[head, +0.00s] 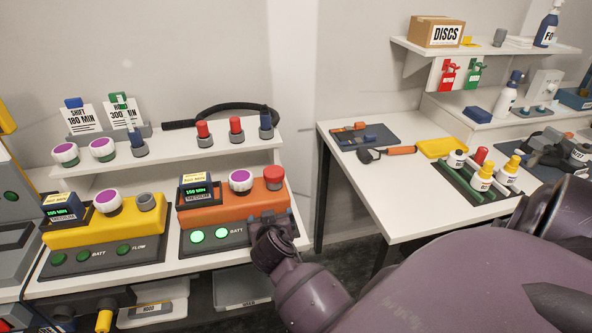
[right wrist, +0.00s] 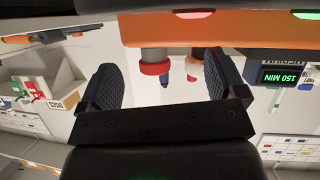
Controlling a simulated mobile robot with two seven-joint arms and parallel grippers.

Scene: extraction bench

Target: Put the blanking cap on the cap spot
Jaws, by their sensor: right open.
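I cannot tell for sure which piece is the blanking cap. A red cap (head: 272,174) sits on the right end of the orange unit (head: 235,203). Two more red-topped pieces (head: 203,130) (head: 236,126) stand on grey bases on the shelf above. No cap spot can be made out. My right gripper (head: 271,240) is at the orange unit's front right corner. In the right wrist view its two fingers (right wrist: 165,85) are spread with nothing held. Beyond the gap, upside down, show a red-ringed grey piece (right wrist: 155,67) and an orange-red piece (right wrist: 192,68). My left gripper is out of view.
A yellow unit (head: 115,228) stands left of the orange one. The shelf (head: 170,153) also holds purple-topped discs (head: 102,148) and blue-topped pieces (head: 266,121). A side table (head: 385,190) at right holds a bottle rack and tools. A gap separates it from the bench.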

